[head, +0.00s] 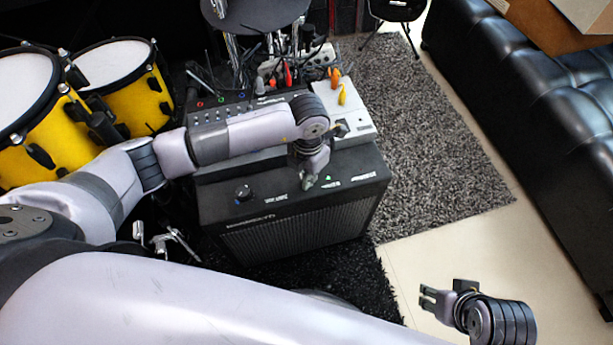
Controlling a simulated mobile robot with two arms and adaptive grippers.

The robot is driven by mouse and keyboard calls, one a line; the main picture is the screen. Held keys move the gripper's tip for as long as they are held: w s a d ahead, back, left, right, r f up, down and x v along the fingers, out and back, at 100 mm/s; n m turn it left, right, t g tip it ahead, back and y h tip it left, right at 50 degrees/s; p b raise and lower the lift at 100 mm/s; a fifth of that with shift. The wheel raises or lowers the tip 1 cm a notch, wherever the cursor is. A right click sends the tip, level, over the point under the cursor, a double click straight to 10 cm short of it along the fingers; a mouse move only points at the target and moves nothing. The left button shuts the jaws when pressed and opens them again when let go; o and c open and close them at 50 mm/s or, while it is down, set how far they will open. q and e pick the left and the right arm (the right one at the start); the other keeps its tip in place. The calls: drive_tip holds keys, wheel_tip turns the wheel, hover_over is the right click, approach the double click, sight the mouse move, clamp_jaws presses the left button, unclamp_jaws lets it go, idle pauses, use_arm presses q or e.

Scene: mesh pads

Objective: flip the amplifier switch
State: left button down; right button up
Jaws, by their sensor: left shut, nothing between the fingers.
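The black amplifier (300,227) stands on the dark rug, its grille facing me and its top panel tilted up to view. On that panel are a round knob (243,192) at the left, white markings and a small green light (328,178) right of the middle. My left gripper (308,183) is shut and empty, pointing down over the middle of the panel, close to the green light. I cannot tell if it touches the panel. The switch itself is too small to make out or is hidden by the gripper. My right gripper (426,297) is open and empty, over the pale floor at lower right.
A mixer (215,112) and a pale device (357,122) with coloured plugs sit behind the amplifier. Yellow drums (125,83) stand at the left. A black sofa (540,110) lines the right side. The grey rug (435,160) and pale floor between are clear.

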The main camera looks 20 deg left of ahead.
use_arm(q)
drive_tip(key=shift+r+p, duration=0.7)
drive_tip(key=shift+r, duration=0.35)
drive_tip(key=shift+r+p, duration=0.25)
drive_tip(key=shift+p, duration=0.2)
drive_tip(key=shift+r, duration=0.15)
drive_tip(key=shift+r+p, duration=0.65)
drive_tip(key=shift+r, duration=0.05)
drive_tip(key=shift+r+p, duration=0.55)
drive_tip(key=shift+r, duration=0.2)
drive_tip(key=shift+r+p, duration=0.4)
drive_tip(key=shift+r, duration=0.15)
use_arm(e)
drive_tip(key=s+f+x, duration=0.1)
drive_tip(key=s+x, duration=0.1)
drive_tip(key=x, duration=1)
drive_tip(key=shift+s+g, duration=0.35)
drive_tip(key=shift+g, duration=0.05)
drive_tip(key=shift+a+r, duration=0.1)
drive_tip(key=shift+a, duration=0.05)
